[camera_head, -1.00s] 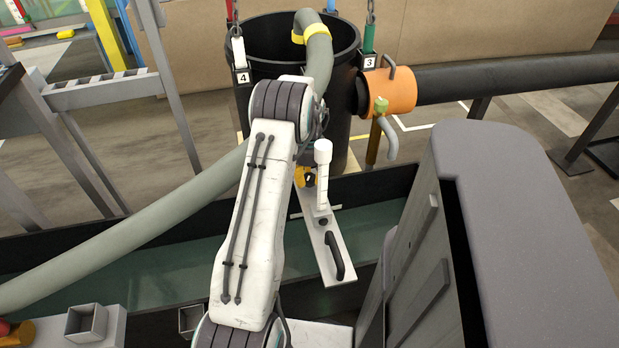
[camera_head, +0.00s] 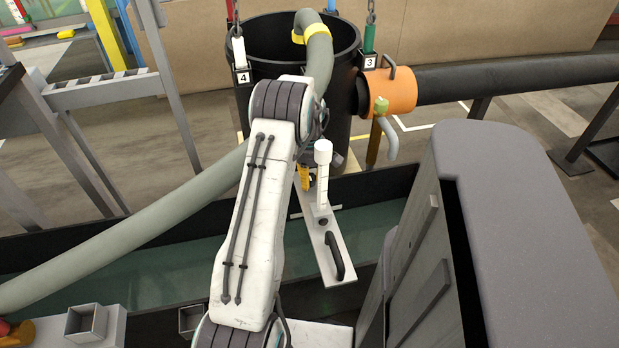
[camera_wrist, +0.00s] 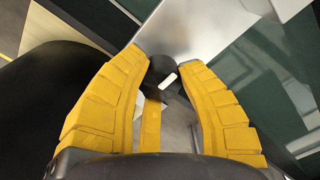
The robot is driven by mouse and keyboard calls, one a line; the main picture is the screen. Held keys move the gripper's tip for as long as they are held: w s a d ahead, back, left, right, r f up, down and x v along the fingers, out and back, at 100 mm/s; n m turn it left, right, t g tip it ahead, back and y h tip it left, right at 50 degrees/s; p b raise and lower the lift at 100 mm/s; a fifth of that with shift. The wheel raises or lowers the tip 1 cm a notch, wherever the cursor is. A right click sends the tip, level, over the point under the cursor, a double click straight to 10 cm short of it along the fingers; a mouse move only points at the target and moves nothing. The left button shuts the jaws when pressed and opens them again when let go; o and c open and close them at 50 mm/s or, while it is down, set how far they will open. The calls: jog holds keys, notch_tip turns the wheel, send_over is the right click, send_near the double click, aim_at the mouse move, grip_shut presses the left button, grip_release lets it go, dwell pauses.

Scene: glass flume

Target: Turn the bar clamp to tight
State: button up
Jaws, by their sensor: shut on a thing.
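The bar clamp's black knob (camera_wrist: 163,74) shows in the wrist view between my two yellow fingers, with a short pale mark on it. My gripper (camera_wrist: 163,64) is shut on this knob, one finger on each side. A narrow yellow strip (camera_wrist: 151,125) lies below the knob, between the fingers; I cannot tell what it belongs to. In the head view my gripper (camera_head: 306,179) is a small yellow patch beyond my arm, beside a pale plate. The knob is hidden there, and no tight marking is readable.
The pale plate (camera_head: 325,247) with a white post (camera_head: 322,175) and black handle (camera_head: 334,257) lies across the flume (camera_head: 150,265). A black barrel (camera_head: 270,45) with a grey hose stands behind. An orange collar (camera_head: 388,92) is on the pipe at right.

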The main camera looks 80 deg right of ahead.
jog(key=shift+a+f, duration=0.1)
dwell(0.3)
jog(key=o, duration=1.2)
notch_tip(320, 180, up, 12)
jog(key=shift+w, duration=0.1)
dwell(0.6)
